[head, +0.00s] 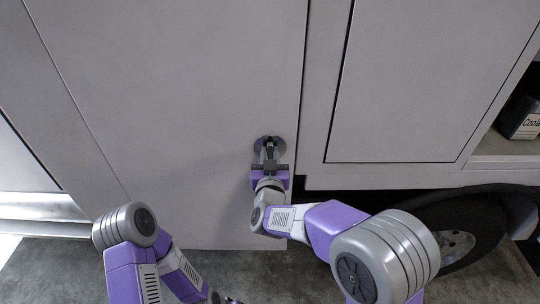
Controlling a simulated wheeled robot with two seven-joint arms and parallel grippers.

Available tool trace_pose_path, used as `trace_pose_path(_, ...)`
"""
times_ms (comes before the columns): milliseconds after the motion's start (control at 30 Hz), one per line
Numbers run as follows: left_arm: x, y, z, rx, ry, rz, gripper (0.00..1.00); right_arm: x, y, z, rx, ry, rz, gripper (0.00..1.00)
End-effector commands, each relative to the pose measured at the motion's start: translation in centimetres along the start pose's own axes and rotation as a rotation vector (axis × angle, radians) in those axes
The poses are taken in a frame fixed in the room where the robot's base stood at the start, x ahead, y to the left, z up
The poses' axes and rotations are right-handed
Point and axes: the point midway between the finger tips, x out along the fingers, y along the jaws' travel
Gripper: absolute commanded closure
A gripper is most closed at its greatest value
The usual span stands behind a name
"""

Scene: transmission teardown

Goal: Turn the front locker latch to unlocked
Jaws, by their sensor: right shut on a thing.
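The front locker latch (269,143) is a round dark grey fitting on the large grey locker door (180,80), near the door's right edge. My right gripper (269,158) is at the latch, with its fingers shut on the middle of it. The fingers and wrist cover much of the latch, so I cannot tell which way its handle is turned. My left arm is at the bottom left, folded low. Its gripper is not clearly visible.
Another grey panel (410,80) lies to the right of the locker door, beyond a vertical seam. A black tyre (455,215) is at the lower right. A labelled container (522,120) stands in an open bay at the far right. Bare grey ground (50,270) shows at the lower left.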

Motion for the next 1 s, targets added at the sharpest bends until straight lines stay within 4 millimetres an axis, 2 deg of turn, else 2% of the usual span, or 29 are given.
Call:
trace_pose_path(167,0.6,-0.2,0.0,0.0,0.0,0.0,0.57,0.0,0.1,0.1,0.035,0.001,0.001,1.0)
trace_pose_path(367,2.3,-0.9,-0.1,0.0,0.0,0.0,0.57,0.0,0.1,0.4,0.14,0.002,0.001,1.0)
trace_pose_path(1000,9.5,-3.6,-0.4,0.0,0.0,0.0,0.57,0.0,0.6,0.7,0.728,0.002,0.002,1.0)
